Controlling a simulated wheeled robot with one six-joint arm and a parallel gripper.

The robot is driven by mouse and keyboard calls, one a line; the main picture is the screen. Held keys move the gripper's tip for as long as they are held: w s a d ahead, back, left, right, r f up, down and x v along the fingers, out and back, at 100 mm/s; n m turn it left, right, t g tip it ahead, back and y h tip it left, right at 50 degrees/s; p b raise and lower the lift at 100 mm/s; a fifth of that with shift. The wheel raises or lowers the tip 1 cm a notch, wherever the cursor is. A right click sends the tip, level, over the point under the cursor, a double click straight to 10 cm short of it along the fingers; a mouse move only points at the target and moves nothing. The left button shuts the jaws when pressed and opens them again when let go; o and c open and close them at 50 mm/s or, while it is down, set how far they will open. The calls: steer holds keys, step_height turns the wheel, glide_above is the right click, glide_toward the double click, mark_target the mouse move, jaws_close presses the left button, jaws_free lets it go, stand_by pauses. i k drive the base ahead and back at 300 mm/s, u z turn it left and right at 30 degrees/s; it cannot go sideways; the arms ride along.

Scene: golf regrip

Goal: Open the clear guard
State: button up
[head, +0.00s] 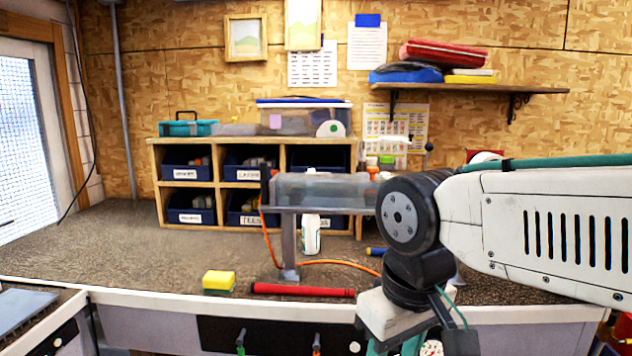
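The clear guard (325,187) is a long, see-through grey cover. It lies level along the top of a grey stand (289,245) on the bench, and it looks shut. Its right end is close to or behind my arm's dark joint, so that end is partly hidden. My gripper (397,348) hangs at the bottom edge, to the right of the guard and lower in the picture. Its teal fingers run out of the frame, so the tips and their gap do not show.
A red grip (303,290) and a yellow sponge (219,281) lie near the bench's front edge. An orange hose (340,263) runs from the stand. A white bottle (311,234) stands behind it. A wooden cubby (157,188) with blue bins is at the back. The bench's left is clear.

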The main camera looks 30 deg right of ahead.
mark_target(373, 170)
steer(key=u, duration=1.95)
steer(key=k, duration=0.85)
steer(key=z, duration=1.3)
steer(key=i, duration=1)
steer(key=z, duration=0.05)
